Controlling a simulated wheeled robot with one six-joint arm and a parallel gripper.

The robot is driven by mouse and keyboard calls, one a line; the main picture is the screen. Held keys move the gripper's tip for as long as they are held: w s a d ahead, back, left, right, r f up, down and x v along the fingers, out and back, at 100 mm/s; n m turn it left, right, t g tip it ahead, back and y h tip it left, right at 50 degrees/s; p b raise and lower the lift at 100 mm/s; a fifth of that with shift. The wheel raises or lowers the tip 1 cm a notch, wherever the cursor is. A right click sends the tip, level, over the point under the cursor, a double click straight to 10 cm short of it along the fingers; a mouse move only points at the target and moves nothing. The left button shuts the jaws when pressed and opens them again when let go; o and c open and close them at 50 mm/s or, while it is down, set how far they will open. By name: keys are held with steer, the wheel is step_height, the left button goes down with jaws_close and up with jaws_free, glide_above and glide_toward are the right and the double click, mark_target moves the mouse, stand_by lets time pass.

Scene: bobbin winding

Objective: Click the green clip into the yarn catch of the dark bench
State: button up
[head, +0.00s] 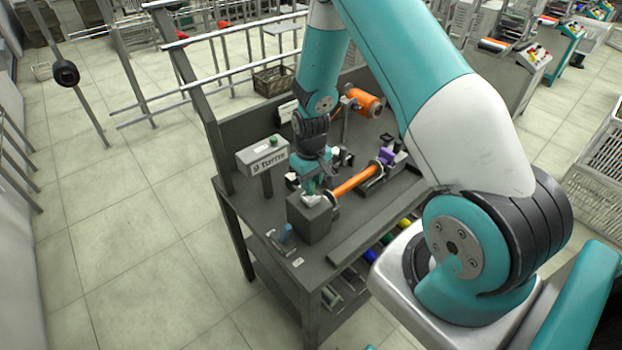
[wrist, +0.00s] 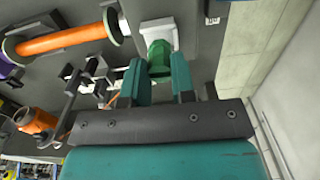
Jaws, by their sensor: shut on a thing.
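The green clip (wrist: 158,58) is between the two teal fingers of my gripper (wrist: 156,72) in the wrist view. Its far end meets or overlaps the white yarn catch (wrist: 152,30); I cannot tell whether it is seated. In the head view, my gripper (head: 313,182) points down over the white catch (head: 312,198), which sits on top of a grey block (head: 309,222) near the front left of the dark bench (head: 262,232). The clip is tiny and mostly hidden by my gripper there.
An orange bobbin (head: 357,180) lies beside the block, with a purple part (head: 386,157) at its far end. A counter box (head: 263,156) rises at the left. A small blue tool (head: 287,232) lies at the front left.

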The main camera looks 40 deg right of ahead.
steer(key=shift+f+b, duration=0.75)
steer(key=shift+f, duration=0.35)
steer(key=o, duration=0.9)
steer(key=shift+r, duration=0.15)
step_height(320, 180, up, 17)
steer(key=b, duration=0.3)
steer(key=shift+r, duration=0.15)
